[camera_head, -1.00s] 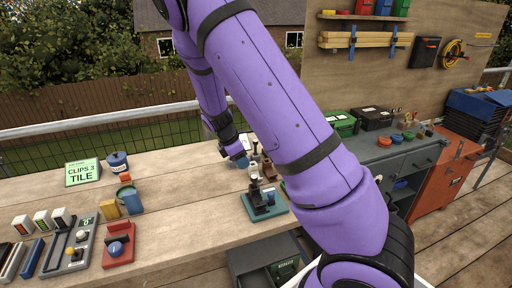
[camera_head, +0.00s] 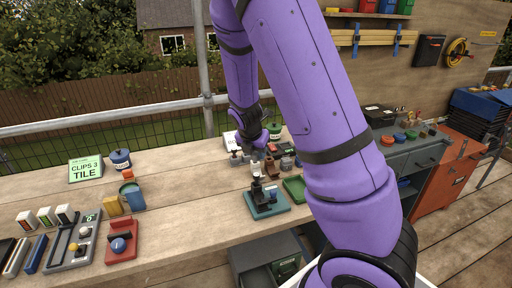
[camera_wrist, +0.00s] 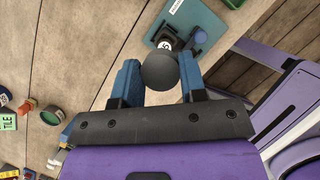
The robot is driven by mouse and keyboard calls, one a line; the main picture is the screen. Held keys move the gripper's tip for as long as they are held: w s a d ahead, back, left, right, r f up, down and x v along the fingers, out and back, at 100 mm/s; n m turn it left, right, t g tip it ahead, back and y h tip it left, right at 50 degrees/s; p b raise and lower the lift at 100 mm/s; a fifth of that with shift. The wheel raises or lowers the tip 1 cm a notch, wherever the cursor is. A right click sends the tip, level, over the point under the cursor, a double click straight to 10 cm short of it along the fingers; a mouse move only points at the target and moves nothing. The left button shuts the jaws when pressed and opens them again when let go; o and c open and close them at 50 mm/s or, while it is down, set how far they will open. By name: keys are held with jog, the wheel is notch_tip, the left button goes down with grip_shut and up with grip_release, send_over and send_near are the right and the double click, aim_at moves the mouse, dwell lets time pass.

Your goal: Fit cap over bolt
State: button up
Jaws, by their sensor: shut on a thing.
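A dark grey rounded cap (camera_wrist: 160,71) sits between the two blue fingers of my gripper (camera_wrist: 158,82) in the wrist view. My gripper is shut on it. Beyond the cap in that view is a teal base plate (camera_wrist: 212,20) carrying a black fixture with a round white label. The same teal plate (camera_head: 275,210) lies near the bench's front edge in the head view, with a black upright fixture (camera_head: 257,188) on it. My gripper (camera_head: 250,148) is behind this fixture in the head view, small and partly hidden. I cannot make out the bolt clearly.
The wooden bench (camera_head: 190,212) has free room left of the fixture. A green tray (camera_head: 294,188) stands just right of it. Small parts crowd the area behind it. A red block with a blue knob (camera_head: 119,245) and a blue cup (camera_head: 132,196) stand further left.

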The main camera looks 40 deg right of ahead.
aim_at(257, 174)
jog(key=shift+f, duration=4)
jog(key=shift+f, duration=0.5)
jog(key=o, duration=1)
jog(key=shift+c, duration=0.2)
jog(key=shift+r, duration=0.1)
jog(key=shift+r, duration=3.4)
